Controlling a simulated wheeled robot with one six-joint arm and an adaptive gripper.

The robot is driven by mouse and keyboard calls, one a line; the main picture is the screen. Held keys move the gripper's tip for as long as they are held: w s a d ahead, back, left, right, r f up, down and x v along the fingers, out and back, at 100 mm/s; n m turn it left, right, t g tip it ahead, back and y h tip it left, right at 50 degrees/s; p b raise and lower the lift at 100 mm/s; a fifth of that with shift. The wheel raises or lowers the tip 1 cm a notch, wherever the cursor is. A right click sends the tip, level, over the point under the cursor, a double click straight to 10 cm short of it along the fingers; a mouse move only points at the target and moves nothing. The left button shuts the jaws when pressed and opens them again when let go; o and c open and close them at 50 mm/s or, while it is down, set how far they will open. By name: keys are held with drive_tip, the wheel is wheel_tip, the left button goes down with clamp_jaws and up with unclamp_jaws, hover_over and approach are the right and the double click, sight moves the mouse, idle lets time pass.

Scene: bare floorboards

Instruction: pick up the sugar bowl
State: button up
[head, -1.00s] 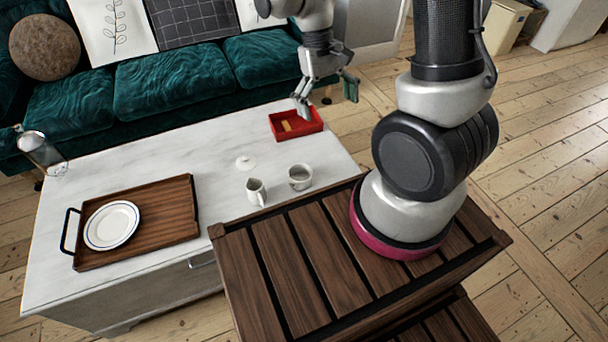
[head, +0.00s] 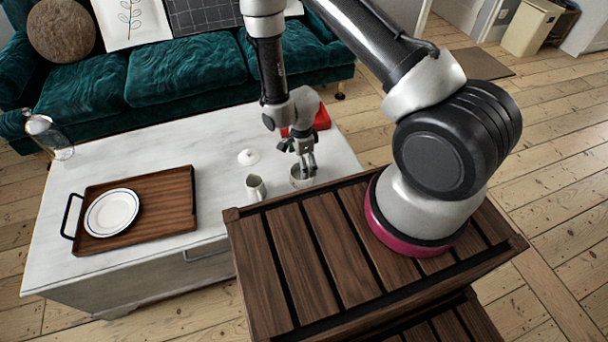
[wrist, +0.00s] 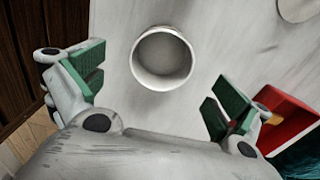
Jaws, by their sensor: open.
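The sugar bowl (head: 296,182) is a small round white bowl without a lid on the white coffee table, near the table's front right edge. My gripper (head: 304,167) is above it, fingers pointing down, and partly hides it in the head view. In the wrist view the bowl (wrist: 162,60) is seen from above, open at the top, ahead of and between the two green-padded fingers (wrist: 157,88). The fingers are spread wide, with nothing between the pads. A white lid-like disc (head: 248,157) with a knob lies apart on the table.
A small white jug (head: 256,187) stands just left of the bowl. A red tray (head: 321,118) lies behind my gripper. A wooden tray (head: 163,207) with a plate (head: 111,213) is on the left. A slatted wooden surface (head: 330,250) borders the table's front.

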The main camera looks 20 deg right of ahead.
drive_tip(key=shift+w+m, duration=0.15)
drive_tip(key=shift+m, duration=0.25)
drive_tip(key=shift+f, duration=0.35)
wheel_tip(320, 180, down, 7)
drive_tip(key=shift+d+f, duration=0.1)
drive_tip(key=shift+d, duration=0.05)
drive_tip(key=c, duration=1.1)
